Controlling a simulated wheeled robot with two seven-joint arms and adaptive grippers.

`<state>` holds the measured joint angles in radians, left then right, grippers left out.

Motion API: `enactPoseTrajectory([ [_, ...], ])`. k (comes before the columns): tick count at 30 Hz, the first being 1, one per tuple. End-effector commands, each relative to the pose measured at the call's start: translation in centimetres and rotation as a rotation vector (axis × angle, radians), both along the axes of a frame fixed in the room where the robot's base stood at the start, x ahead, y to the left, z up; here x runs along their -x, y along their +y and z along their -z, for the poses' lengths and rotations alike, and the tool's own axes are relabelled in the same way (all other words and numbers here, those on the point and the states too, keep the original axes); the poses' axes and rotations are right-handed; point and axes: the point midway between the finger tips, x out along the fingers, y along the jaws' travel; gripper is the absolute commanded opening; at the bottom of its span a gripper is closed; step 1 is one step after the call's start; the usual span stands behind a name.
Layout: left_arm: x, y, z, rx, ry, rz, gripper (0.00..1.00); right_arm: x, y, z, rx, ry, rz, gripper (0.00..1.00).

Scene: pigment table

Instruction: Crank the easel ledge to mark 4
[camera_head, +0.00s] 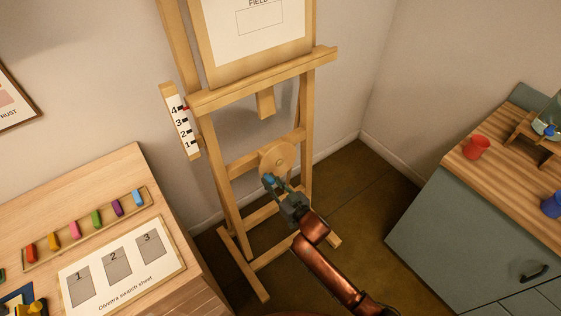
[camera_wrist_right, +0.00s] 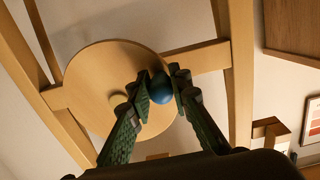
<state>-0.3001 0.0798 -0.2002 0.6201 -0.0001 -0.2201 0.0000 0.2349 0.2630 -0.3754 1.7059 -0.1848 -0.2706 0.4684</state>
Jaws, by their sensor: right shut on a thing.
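The wooden easel stands against the wall in the head view, with its ledge (camera_head: 265,78) below a framed sheet. A white scale (camera_head: 181,122) numbered 1 to 4 hangs at the ledge's left end. A small red pointer shows beside the mark at 4; exact alignment is too small to tell. A round wooden crank wheel (camera_head: 283,156) sits low on the easel and fills the middle of the right wrist view (camera_wrist_right: 85,80). My right gripper (camera_head: 270,181) is shut on the wheel's blue knob (camera_wrist_right: 161,88), one finger on each side. My left gripper is not in view.
A wooden desk (camera_head: 125,170) at the left holds a row of coloured blocks and a swatch sheet (camera_head: 122,267). A grey cabinet (camera_head: 450,230) at the right carries a red cup (camera_head: 476,147) and a blue cup (camera_head: 552,205).

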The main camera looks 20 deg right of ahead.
Motion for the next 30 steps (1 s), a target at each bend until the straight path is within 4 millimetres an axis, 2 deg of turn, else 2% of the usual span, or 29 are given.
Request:
enactPoseTrajectory([
  [1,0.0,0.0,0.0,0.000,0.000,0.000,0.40,-0.2,-0.4,-0.5,0.002,-0.008,0.005,0.00],
  [8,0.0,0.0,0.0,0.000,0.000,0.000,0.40,-0.3,-0.5,-0.8,0.001,-0.016,0.004,0.00],
  [29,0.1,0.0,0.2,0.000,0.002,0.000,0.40,-0.4,-1.3,0.7,0.005,-0.010,0.007,0.00],
  [30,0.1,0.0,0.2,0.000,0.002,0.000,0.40,-0.4,-1.2,0.7,0.004,-0.011,0.007,0.19],
])
